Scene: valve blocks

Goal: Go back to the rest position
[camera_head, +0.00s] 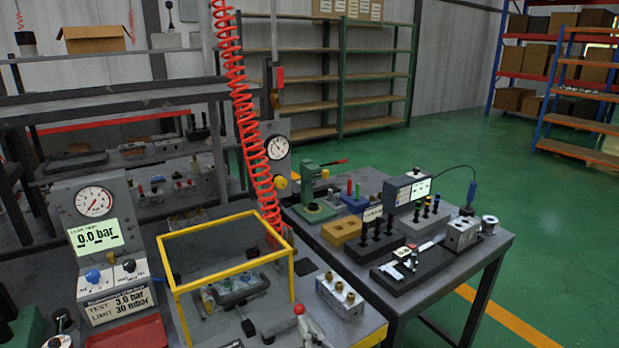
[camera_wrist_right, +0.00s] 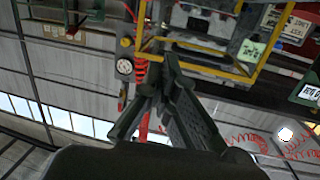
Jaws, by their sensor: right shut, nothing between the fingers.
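My right gripper (camera_wrist_right: 165,88) shows in the right wrist view as dark fingers in the lower middle. It is shut and empty. In that view, which looks upside down, the yellow frame (camera_wrist_right: 246,72) lies beyond the fingers, with the red coiled hose (camera_wrist_right: 141,72) beside them. I cannot make out the right gripper clearly in the head view. My left gripper shows in neither view.
The yellow frame (camera_head: 232,219) stands on the front bench beside a test panel (camera_head: 97,235) reading 0.0 bar. The red coiled hose (camera_head: 238,105) hangs behind it. A grey side table (camera_head: 487,250) holds several valve parts and tools. Green floor is free at right.

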